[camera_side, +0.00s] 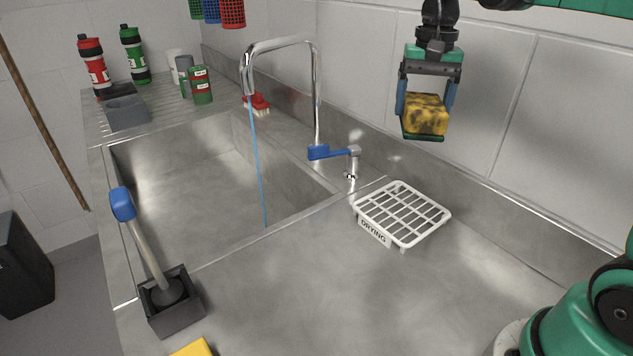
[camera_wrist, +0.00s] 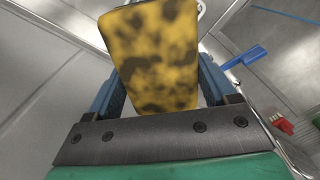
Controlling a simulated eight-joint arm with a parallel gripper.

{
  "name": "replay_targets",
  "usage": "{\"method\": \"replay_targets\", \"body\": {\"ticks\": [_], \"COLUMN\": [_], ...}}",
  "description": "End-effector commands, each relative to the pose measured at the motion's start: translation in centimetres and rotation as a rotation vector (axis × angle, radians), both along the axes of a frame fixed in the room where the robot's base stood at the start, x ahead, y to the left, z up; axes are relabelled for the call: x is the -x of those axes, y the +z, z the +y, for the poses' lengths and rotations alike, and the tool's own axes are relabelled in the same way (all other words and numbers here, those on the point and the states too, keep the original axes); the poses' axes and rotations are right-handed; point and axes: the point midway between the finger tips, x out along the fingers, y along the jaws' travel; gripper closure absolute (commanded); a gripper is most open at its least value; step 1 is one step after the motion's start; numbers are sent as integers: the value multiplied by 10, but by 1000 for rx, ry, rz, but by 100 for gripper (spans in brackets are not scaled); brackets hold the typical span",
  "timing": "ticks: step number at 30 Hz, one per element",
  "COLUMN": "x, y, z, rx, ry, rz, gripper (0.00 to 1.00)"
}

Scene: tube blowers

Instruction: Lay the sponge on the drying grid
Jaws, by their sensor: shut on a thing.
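The sponge (camera_side: 427,114) is yellow with dark brown stains and a green layer along its lower side. My gripper (camera_side: 426,103) is shut on the sponge and holds it in the air, in front of the back wall. In the wrist view the sponge (camera_wrist: 160,55) lies between the two blue fingers. The drying grid (camera_side: 402,213) is a white rack with a "DRYING" label, standing on the steel counter right of the sink. In the side view the sponge is above the grid, apart from it. In the wrist view the sponge hides most of the grid.
A tap (camera_side: 316,95) runs a thin blue stream into the sink (camera_side: 190,190); its blue lever (camera_side: 332,152) is left of the grid. A red brush (camera_side: 257,104), bottles and cans stand behind. A plunger (camera_side: 150,255) stands front left. Counter before the grid is clear.

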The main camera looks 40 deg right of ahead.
Motion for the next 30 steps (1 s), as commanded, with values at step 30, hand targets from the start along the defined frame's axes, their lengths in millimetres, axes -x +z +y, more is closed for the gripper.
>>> {"method": "replay_targets", "body": {"ticks": [30], "x": [-1], "y": [-165], "z": [1], "rx": [0], "ry": [2], "rz": [0], "gripper": [64]}}
